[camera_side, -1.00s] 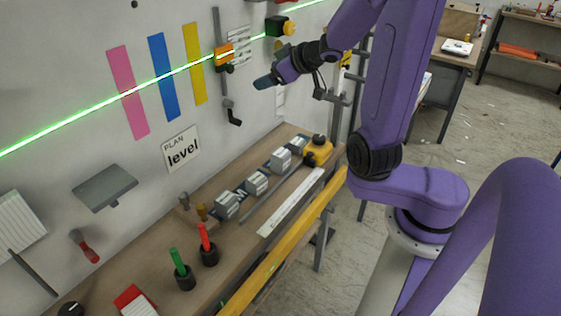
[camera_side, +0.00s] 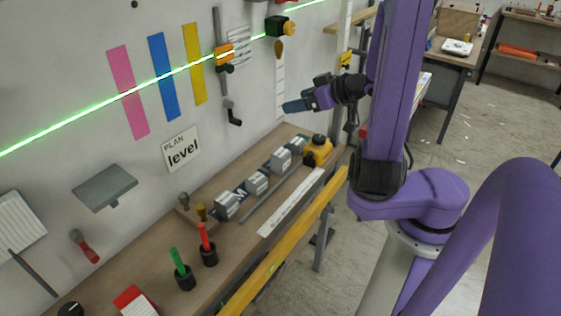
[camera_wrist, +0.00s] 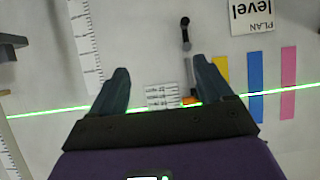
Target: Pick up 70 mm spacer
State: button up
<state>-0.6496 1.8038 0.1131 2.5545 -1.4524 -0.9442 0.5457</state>
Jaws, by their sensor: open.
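Several grey blocks that look like spacers stand in a row on the wooden bench: a front one (camera_side: 227,205), a middle one (camera_side: 256,182), one further back (camera_side: 280,159) and one at the far end (camera_side: 297,145). Their size marks are too small to read, so I cannot tell which is 70 mm. My gripper (camera_side: 288,107) is above the far end of the row, pointing toward the wall. In the wrist view my gripper (camera_wrist: 162,72) is open and empty, its fingers spread before the wall. No spacer shows in the wrist view.
A yellow tool (camera_side: 318,150) stands at the row's far end. A white ruler (camera_side: 291,203) and a long yellow level (camera_side: 285,245) lie along the bench front. Wall-mounted tools and a "PLAN level" sign (camera_side: 181,148) are behind.

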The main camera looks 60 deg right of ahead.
send_near(287, 156)
jog(key=x, duration=0.5)
jog(key=shift+w+f, duration=0.15)
jog(key=shift+w, duration=0.05)
jog(key=shift+x, duration=3.7)
jog(key=shift+d, duration=0.1)
jog(key=c, duration=1.1)
